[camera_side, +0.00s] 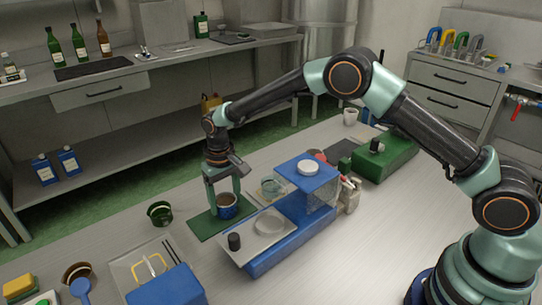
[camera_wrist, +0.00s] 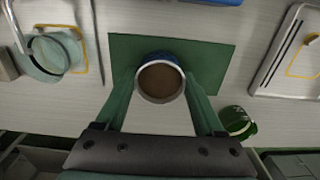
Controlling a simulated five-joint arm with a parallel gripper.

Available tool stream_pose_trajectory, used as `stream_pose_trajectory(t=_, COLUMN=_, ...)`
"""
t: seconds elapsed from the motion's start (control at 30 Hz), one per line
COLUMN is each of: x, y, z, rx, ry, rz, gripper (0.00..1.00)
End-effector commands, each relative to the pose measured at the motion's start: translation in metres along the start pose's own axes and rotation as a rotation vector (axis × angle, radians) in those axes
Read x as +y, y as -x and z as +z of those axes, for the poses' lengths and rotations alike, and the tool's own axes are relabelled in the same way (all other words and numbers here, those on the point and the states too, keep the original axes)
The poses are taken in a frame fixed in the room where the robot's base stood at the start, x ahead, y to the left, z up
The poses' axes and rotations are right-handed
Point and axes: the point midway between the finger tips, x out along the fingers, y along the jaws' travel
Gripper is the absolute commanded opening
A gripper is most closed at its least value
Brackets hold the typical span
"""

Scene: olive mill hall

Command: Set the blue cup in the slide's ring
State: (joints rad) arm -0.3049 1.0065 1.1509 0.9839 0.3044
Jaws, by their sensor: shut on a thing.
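The blue cup (camera_side: 227,211) is upright, with a pale rim and a brown inside. It also shows in the wrist view (camera_wrist: 160,56). My gripper (camera_wrist: 160,90) has its two green fingers shut on the cup's sides; in the side view my gripper (camera_side: 223,194) points down over the green mat (camera_side: 205,226). I cannot tell whether the cup touches the mat. To the right stands a blue machine with a grey plate (camera_side: 252,241) jutting from its front. A pale round shape (camera_side: 269,221) lies on the plate; I cannot tell surely that it is the slide's ring.
A dark knob (camera_side: 234,241) stands on the plate. A clear round dish (camera_side: 272,188) sits behind it. A dark green cup (camera_side: 160,213) stands left of the mat, and a blue box (camera_side: 165,286) stands nearer the camera.

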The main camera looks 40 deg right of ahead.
Motion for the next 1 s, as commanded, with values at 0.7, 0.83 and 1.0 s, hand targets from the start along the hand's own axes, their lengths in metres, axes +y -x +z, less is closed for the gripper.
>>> stream_pose_trajectory(t=0.7, x=0.0, y=0.037, z=-0.001, rx=0.002, ry=0.0, rz=-0.001, gripper=0.35)
stream_pose_trajectory(t=0.83, x=0.0, y=0.049, z=-0.001, rx=0.002, ry=0.0, rz=-0.001, gripper=0.35)
stream_pose_trajectory(t=1.0, x=0.0, y=0.062, z=0.0, rx=0.002, ry=0.0, rz=-0.001, gripper=0.35)
